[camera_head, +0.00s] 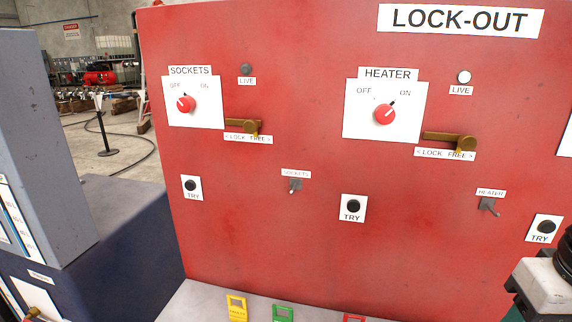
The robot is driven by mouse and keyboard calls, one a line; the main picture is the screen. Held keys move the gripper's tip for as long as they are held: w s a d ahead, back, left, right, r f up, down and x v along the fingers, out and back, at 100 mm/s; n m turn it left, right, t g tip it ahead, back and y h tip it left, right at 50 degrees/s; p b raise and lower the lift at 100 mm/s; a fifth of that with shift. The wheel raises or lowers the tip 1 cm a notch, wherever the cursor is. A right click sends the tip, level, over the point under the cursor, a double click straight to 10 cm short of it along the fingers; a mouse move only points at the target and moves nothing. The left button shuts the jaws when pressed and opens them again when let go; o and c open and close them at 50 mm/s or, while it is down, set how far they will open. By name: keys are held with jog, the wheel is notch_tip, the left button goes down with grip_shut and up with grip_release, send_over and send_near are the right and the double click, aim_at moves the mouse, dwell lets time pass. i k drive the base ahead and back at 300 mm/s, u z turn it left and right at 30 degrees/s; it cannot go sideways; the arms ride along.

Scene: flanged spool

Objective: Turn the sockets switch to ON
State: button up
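The sockets switch is a red rotary knob (186,104) on a white plate (208,115) at the upper left of the red panel. Its pointer mark leans up and left, toward OFF. The round LIVE lamp (246,69) beside it is dark. A brass lock-free lever (242,125) lies level at the right of the plate, with its round end to the right. White and black parts that look like my arm show at the lower right edge. No gripper fingers can be made out.
The heater knob (385,115) points up and right toward ON, and its LIVE lamp (464,76) is pale. TRY buttons (190,185) and small toggles (295,186) sit below. Coloured tags (237,308) lie on the grey ledge (195,305). A blue-grey cabinet (120,235) stands left.

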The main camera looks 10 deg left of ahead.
aim_at(186, 104)
jog(key=z, duration=0.05)
jog(key=k, duration=1.05)
jog(key=u, duration=0.7)
jog(key=i, duration=1.15)
jog(key=z, duration=0.75)
